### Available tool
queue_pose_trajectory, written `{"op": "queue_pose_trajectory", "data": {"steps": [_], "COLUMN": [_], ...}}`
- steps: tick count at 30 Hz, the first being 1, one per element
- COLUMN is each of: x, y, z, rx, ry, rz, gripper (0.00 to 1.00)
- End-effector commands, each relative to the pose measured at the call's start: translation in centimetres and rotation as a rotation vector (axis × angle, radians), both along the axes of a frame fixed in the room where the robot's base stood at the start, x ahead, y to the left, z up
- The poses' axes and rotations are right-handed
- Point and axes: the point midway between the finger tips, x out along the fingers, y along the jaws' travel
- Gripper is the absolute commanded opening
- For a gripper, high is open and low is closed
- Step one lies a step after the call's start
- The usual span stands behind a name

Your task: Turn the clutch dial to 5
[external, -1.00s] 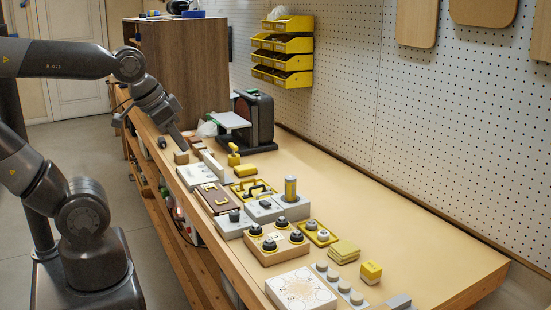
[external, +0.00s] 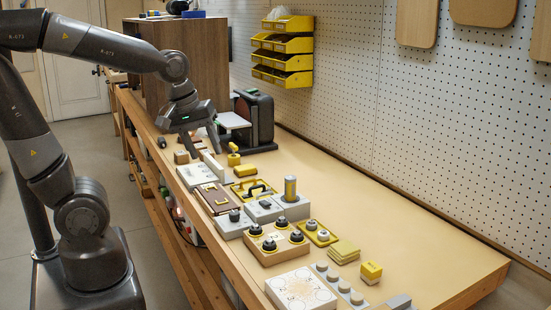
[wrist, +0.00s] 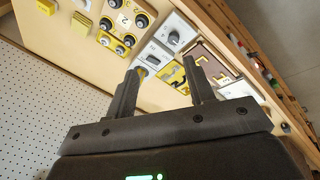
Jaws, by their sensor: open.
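Several dials stand on the bench; I cannot tell for sure which is the clutch dial. A grey box with a dark knob (external: 234,215) is near the front edge, and it seems to show in the wrist view as a knob on a light plate (wrist: 173,38). A second grey box has a dark knob (external: 265,203) lying low on its top. A wooden block (external: 262,256) carries several black knobs on yellow rings.
A yellow tray with a black handle (external: 254,189), a brown board (external: 214,198) and an upright yellow cylinder (external: 290,188) crowd the dials. A black machine (external: 256,116) stands behind. The bench's right side (external: 400,210) is clear.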

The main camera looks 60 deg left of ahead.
Motion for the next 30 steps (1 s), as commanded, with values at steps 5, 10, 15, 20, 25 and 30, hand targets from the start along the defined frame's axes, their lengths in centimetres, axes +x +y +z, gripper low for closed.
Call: {"op": "queue_pose_trajectory", "data": {"steps": [5,10,15,20,25,30], "x": [2.7,4.9,6.9,8.2,8.8,8.9], "y": [1.0,2.1,3.3,4.3,4.8,4.9], "z": [-2.3,-4.9,-7.7,-9.9,-11.2,-12.2], "rx": [-0.107,-0.179,-0.217,-0.228,-0.229,-0.228], "ry": [0.094,0.173,0.233,0.258,0.265,0.268], "rz": [0.380,0.758,1.138,1.428,1.590,1.624], "gripper": [0.50,0.50,0.50,0.50,0.50,0.50]}}
